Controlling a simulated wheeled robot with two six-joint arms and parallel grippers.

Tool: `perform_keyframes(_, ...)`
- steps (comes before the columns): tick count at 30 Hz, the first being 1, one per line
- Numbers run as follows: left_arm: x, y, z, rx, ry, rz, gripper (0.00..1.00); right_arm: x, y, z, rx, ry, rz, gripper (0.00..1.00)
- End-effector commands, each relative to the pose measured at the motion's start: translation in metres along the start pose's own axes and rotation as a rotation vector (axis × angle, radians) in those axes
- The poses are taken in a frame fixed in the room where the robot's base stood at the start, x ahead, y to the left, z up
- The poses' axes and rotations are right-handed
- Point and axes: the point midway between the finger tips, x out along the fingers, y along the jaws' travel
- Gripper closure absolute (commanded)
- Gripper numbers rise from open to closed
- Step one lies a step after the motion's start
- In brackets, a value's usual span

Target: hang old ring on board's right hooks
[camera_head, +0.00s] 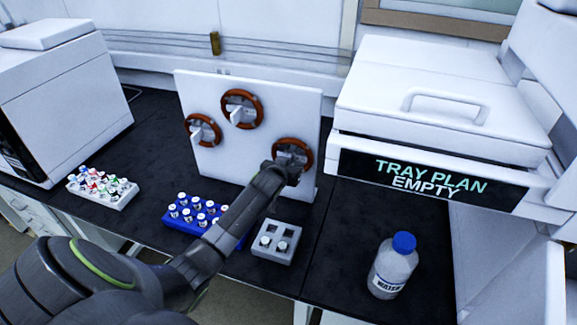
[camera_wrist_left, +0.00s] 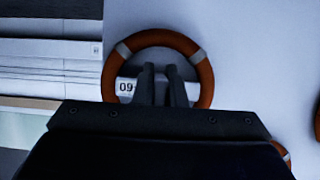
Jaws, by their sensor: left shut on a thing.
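A white upright board (camera_head: 309,110) stands on the black bench with three brown rings at its face: an upper ring (camera_head: 242,91), a left ring (camera_head: 187,124) and a right ring (camera_head: 290,139). My left gripper (camera_head: 290,167) is at the right ring, its fingers shut at the ring's white bar. In the left wrist view, this ring (camera_wrist_left: 207,85) has grey bands and a bar labelled 09 (camera_wrist_left: 126,87). My left fingers (camera_wrist_left: 160,80) cover the bar's middle, and the gripper body hides the ring's lower part. Whether hooks bear this ring is hidden. My right gripper is out of view.
A blue rack (camera_head: 178,224) of vials, a grey block (camera_head: 272,254) and a white vial rack (camera_head: 118,202) stand in front of the board. A water bottle (camera_head: 393,266) stands at right, below a white machine marked TRAY PLAN EMPTY (camera_head: 430,180). Another white machine (camera_head: 65,100) is at left.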

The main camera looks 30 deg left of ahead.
Motion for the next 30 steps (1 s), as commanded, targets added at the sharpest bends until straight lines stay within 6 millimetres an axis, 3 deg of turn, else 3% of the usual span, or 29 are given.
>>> perform_keyframes(24,0.006,0.000,0.012,0.000,0.001,0.000,1.00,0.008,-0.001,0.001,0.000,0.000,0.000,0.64)
perform_keyframes(25,0.006,0.000,0.012,0.000,0.001,0.000,0.88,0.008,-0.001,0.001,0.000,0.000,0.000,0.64)
perform_keyframes(30,0.006,0.000,0.012,0.000,0.001,0.000,0.66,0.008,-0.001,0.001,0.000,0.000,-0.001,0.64)
